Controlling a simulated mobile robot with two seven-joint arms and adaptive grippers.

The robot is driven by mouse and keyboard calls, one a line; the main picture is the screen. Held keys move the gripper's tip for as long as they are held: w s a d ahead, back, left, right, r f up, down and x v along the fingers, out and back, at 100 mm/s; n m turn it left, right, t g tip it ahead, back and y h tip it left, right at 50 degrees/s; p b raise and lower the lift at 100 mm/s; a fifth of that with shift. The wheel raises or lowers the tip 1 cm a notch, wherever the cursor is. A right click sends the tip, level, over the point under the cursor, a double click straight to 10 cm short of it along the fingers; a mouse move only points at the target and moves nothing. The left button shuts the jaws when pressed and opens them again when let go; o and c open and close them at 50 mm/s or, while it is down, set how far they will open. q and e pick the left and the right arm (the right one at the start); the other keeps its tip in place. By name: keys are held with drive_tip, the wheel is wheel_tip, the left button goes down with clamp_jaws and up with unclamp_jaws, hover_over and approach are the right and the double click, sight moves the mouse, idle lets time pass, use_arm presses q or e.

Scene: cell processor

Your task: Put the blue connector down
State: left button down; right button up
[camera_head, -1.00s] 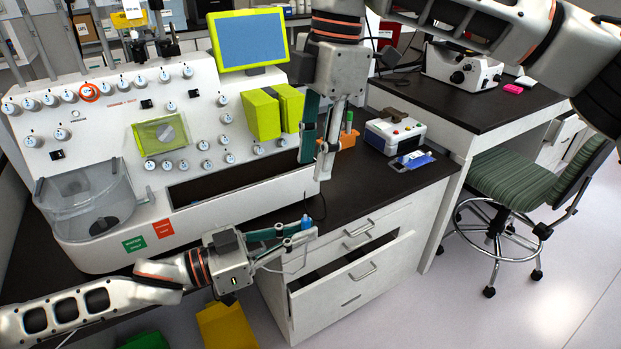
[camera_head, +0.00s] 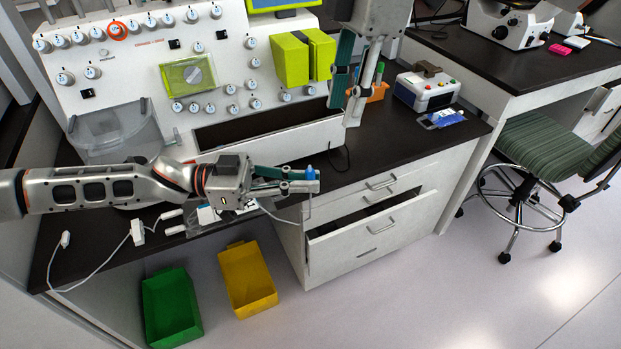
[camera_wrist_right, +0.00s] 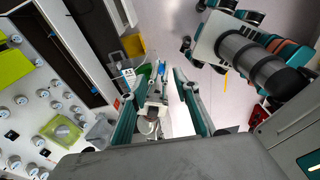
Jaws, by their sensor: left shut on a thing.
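The blue connector (camera_head: 310,172) is a small blue piece at the fingertips of my left gripper (camera_head: 300,180) in the head view. That gripper is shut on it and holds it near the bench's front edge, above the drawers. A thin tube hangs down below the fingertips. My right gripper (camera_head: 352,97) points down in front of the yellow-green blocks, its fingers apart. In the right wrist view its two teal fingers (camera_wrist_right: 160,112) also stand apart, with nothing clearly held between them.
The dark bench top (camera_head: 395,142) is clear right of my left gripper. A pulled-out drawer (camera_head: 370,232) juts below. White tubing (camera_head: 98,262) lies on the bench at left. A white box (camera_head: 426,92), an orange rack (camera_head: 377,92) and green (camera_head: 171,305) and yellow (camera_head: 247,280) floor bins are nearby.

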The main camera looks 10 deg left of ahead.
sight(310, 176)
drive_tip(key=a+f+n, duration=0.1)
drive_tip(key=f+n, duration=0.3)
drive_tip(key=n, duration=0.6)
drive_tip(key=s+a+f+n, duration=0.1)
drive_tip(key=f+n, duration=0.3)
drive_tip(key=n, duration=0.7)
drive_tip(key=s+a+f+n, duration=0.1)
drive_tip(key=a+f+n, duration=0.2)
drive_tip(key=n, duration=0.7)
drive_tip(key=shift+s+f+t, duration=0.2)
drive_tip(key=shift+f+t, duration=0.1)
drive_tip(key=shift+f, duration=0.15)
